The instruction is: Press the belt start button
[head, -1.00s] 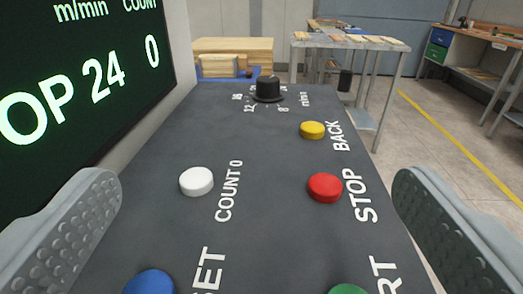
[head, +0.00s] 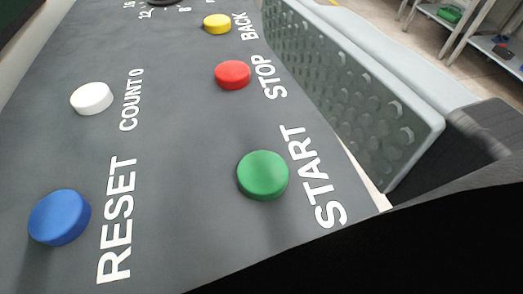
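The green START button (head: 263,175) is a round raised button on the dark sloping panel (head: 180,150), with white START lettering beside it on the right. It is in full view and nothing touches it. My gripper (head: 355,95) shows in the upper right as a large grey finger with a studded face turned left. It lies to the right of and beyond the START button, apart from it. I cannot make out a second finger, so its opening is unclear. No object shows in its grip.
A blue RESET button (head: 60,217) is to the left of START. A red STOP button (head: 232,75), a white COUNT 0 button (head: 92,98) and a yellow BACK button (head: 217,24) lie farther up. A dark knob (head: 165,2) is cut off at the top.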

